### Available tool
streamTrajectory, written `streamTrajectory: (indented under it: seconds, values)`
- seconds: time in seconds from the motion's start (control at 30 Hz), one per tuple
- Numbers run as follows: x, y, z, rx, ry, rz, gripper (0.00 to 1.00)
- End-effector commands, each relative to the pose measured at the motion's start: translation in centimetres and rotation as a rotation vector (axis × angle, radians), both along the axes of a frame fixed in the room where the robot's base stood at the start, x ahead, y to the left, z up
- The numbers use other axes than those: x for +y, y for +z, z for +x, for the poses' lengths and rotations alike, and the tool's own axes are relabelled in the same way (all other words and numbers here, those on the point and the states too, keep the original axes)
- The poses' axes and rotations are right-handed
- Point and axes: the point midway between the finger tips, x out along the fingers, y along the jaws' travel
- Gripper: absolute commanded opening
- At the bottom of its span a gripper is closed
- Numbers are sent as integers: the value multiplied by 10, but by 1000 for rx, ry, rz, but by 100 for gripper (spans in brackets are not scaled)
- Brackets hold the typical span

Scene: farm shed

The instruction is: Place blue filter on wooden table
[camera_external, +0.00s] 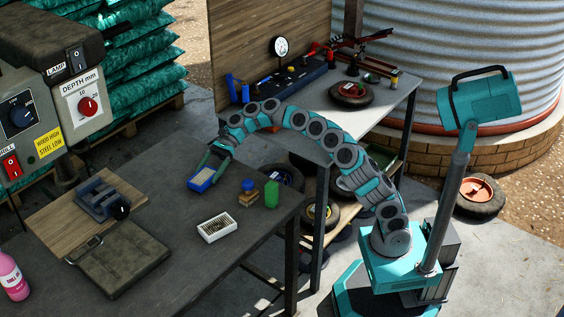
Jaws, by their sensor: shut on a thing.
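My gripper (208,168) reaches in from the right over the far part of the dark-topped table (165,210). It is shut on the blue filter (202,180), a flat blue block with a pale edge. The filter is tilted and partly covered by the fingers. I cannot tell whether its lower edge touches the tabletop or hangs just above it.
On the same table stand a white-framed box (217,228), a small blue-topped item (248,187), a green bottle (271,193), a dark case (120,255), a vise on a board (103,198) and a pink bottle (12,276). Bare tabletop lies left of the white-framed box.

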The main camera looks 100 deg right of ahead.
Motion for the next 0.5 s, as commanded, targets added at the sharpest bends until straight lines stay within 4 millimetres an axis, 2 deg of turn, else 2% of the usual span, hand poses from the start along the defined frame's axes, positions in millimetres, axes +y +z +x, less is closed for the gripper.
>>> streamTrajectory:
  seconds: [0.47,0.5]
  values:
    - [0,-6,0,0,1,0,25]
    - [0,-6,0,0,1,0,86]
